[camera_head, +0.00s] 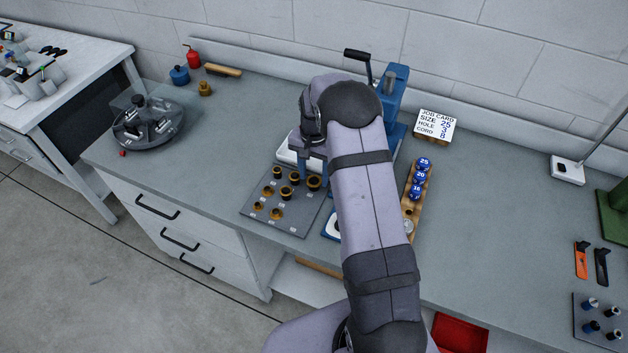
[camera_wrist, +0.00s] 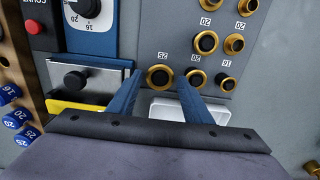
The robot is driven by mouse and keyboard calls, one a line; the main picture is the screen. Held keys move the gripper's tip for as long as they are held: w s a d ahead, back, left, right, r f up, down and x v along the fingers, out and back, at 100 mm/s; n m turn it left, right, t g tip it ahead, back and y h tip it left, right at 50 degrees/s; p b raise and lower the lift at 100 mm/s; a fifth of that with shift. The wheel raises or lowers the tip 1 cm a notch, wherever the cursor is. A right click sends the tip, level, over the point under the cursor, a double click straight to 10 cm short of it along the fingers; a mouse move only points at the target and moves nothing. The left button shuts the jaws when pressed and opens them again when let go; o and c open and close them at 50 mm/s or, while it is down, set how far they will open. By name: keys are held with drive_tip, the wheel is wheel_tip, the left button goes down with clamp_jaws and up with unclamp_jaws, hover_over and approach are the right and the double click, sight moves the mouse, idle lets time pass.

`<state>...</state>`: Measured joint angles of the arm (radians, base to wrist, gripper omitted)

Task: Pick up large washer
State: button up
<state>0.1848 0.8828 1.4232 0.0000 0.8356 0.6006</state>
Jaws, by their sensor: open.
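A grey board (camera_head: 250,217) on the bench holds several brass rings, some with dark centres. The biggest ring, at the board's back right corner in the head view, appears to be the large washer (camera_head: 314,183). In the wrist view the large washer (camera_wrist: 158,76) sits beside a label that looks like 25, on the board (camera_wrist: 170,25). My gripper (camera_wrist: 159,78) is open, with its blue fingers on either side of this ring in the picture. The ring is not held. How far the fingertips are above it I cannot tell. Another dark-centred ring (camera_wrist: 195,78) is close by the right finger.
A white tray (camera_wrist: 158,108) lies beyond the ring row, partly behind my fingers. A blue press (camera_head: 396,90) stands behind my arm. A wooden rack (camera_head: 409,203) with blue numbered knobs is to the right. A round fixture (camera_head: 150,132) stands at left; the bench between is clear.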

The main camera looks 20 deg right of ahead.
drive_tip(key=shift+f, duration=0.25)
idle(0.4)
drive_tip(key=c, duration=0.8)
